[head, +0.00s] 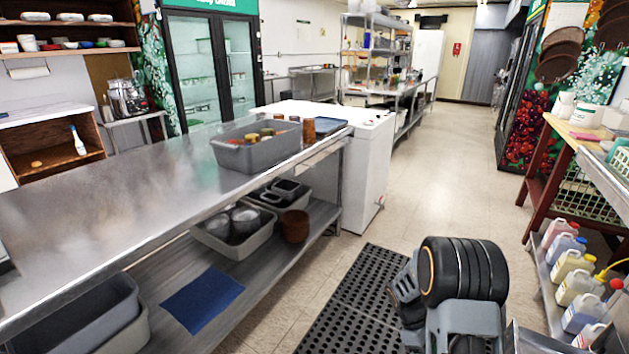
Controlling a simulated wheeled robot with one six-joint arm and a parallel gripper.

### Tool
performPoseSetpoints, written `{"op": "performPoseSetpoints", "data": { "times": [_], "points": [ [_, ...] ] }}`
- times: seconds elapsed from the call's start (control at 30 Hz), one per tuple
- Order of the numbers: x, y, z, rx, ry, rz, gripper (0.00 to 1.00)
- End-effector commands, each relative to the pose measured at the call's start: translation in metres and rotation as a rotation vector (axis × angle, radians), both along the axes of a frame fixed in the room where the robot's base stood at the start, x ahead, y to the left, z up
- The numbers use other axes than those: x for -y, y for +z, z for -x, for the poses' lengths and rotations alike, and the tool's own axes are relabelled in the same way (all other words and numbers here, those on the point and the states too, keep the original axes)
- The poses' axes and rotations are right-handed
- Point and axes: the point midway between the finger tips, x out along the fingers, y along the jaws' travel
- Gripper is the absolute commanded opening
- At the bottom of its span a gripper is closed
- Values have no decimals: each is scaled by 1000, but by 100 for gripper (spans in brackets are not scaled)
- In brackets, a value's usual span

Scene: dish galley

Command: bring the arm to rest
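My arm (463,290) shows at the lower right of the head view. Its thick dark joint with pale rings stands above the black perforated floor mat (363,284). A smaller grey and dark part of the arm sits just left of that joint. I cannot make out any gripper fingers, so what my gripper holds, if anything, does not show. The visible arm links appear clear of the steel counter to the left and the shelf of bottles to the right.
A long steel counter (130,195) on the left bears a grey bin (255,155); more tubs and a blue cloth (203,300) are on its lower shelf. Plastic jugs (575,285) line a low shelf at right. The tiled aisle (440,160) ahead is clear.

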Motion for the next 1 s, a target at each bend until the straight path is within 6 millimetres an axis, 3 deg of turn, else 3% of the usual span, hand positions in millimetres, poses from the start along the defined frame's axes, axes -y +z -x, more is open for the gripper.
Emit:
{"op": "performPoseSetpoints", "data": {
  "times": [0.03,0.1,0.3,0.5,0.8,0.9,1.0],
  "points": [
    [-13,46,3,105,-98,12,36],
    [-32,87,9,239,-247,22,36],
    [-79,199,31,557,-604,-19,36],
    [-112,293,57,773,-775,-137,36],
    [-128,388,77,975,-754,-264,36],
    [-129,405,78,1009,-742,-283,36],
    [-130,408,78,1012,-738,-286,36]
  ]
}}
